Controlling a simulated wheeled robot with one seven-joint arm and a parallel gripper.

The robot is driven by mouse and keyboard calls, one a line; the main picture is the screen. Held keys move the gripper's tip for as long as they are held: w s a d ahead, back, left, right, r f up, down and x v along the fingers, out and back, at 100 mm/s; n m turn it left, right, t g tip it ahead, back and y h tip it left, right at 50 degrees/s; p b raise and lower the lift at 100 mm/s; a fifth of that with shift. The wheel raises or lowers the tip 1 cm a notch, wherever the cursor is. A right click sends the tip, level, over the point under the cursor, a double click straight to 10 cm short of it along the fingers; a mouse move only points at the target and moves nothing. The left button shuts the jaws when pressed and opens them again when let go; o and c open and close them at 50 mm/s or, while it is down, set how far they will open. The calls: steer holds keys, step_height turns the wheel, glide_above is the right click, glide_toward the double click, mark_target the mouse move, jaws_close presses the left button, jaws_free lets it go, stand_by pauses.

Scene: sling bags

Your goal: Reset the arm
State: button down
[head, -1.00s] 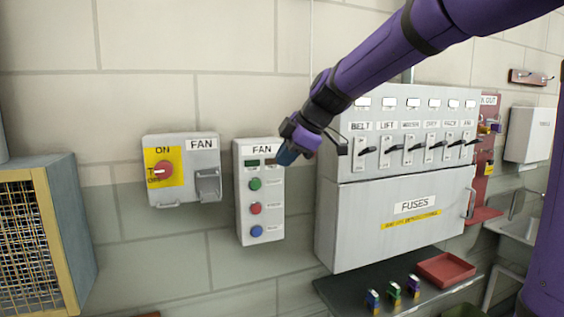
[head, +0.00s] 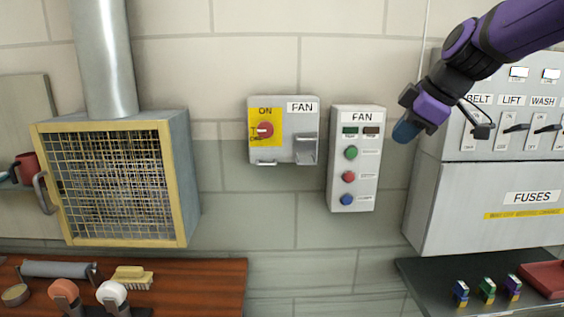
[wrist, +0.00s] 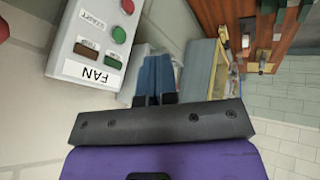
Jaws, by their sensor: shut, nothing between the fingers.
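My purple arm reaches in from the upper right in the head view. My gripper (head: 405,131), with blue fingertips, is in the air right of the FAN push-button box and in front of the wall. In the wrist view my gripper (wrist: 155,75) shows its two blue fingers together, with nothing held. The FAN push-button box (head: 354,188) has green, red and blue buttons; it also shows in the wrist view (wrist: 95,40) at upper left. My gripper appears apart from it.
A FAN isolator (head: 284,146) with a red knob hangs left of the button box. A caged fan (head: 186,190) is further left above a wooden bench (head: 200,285). A FUSES cabinet (head: 470,218) with a row of switches stands at right, above a dark shelf (head: 420,275).

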steer(key=s+d+f+m+h, duration=0.1)
steer(key=s+f+m, duration=0.1)
steer(key=s+m, duration=0.2)
steer(key=s+d+f+m+h, duration=0.1)
steer(key=s+m, duration=0.4)
steer(key=s, duration=0.6)
steer(key=s+d+f+m+h, duration=0.1)
steer(key=s+d+f+m, duration=0.2)
steer(key=s, duration=0.5)
steer(key=shift+f+m+h, duration=0.25)
steer(key=shift+m+h, duration=0.15)
steer(key=shift+m, duration=0.5)
steer(key=shift+s, duration=0.1)
